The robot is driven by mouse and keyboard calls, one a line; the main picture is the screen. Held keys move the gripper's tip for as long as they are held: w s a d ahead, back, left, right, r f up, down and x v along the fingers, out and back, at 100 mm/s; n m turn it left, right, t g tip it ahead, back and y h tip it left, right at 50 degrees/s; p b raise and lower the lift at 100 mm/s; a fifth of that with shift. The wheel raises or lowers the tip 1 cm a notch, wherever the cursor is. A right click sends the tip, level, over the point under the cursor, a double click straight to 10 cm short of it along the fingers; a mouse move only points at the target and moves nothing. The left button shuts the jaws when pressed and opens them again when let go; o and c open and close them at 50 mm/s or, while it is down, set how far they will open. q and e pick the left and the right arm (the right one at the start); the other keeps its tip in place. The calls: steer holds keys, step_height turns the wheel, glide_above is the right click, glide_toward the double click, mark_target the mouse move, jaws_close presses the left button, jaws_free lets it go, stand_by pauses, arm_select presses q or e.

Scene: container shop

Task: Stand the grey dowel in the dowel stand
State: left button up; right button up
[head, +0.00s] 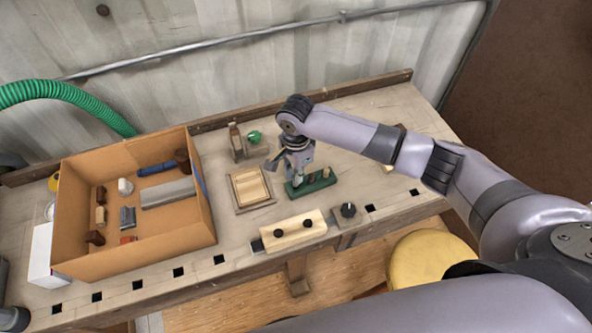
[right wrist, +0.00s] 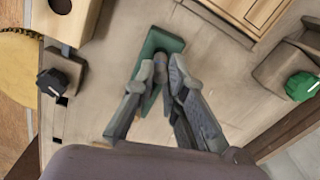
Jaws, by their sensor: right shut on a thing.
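The green dowel stand (head: 318,186) lies on the workbench, right of its middle. It also shows in the right wrist view (right wrist: 165,42). My right gripper (head: 297,178) is over the left part of the stand, pointing down. In the right wrist view its fingers (right wrist: 161,68) are shut on the grey dowel (right wrist: 160,58), of which only a small part shows between the fingertips. I cannot tell whether the dowel's lower end is in a hole. A pale peg (head: 326,173) stands toward the right end of the stand. My left gripper is not in view.
A large open cardboard box (head: 130,262) with several items stands at the left. A framed wooden tray (head: 250,187) lies left of the stand. A green knob (head: 254,137) is behind.

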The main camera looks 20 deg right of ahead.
steer(key=shift+f+p, duration=0.15)
steer(key=shift+p, duration=0.35)
stand_by(0.6)
steer(key=shift+f, duration=0.9)
stand_by(0.9)
steer(key=o, duration=0.8)
step_height(320, 180, up, 7)
steer(key=p, duration=0.8)
steer(key=shift+p, duration=0.4)
stand_by(0.4)
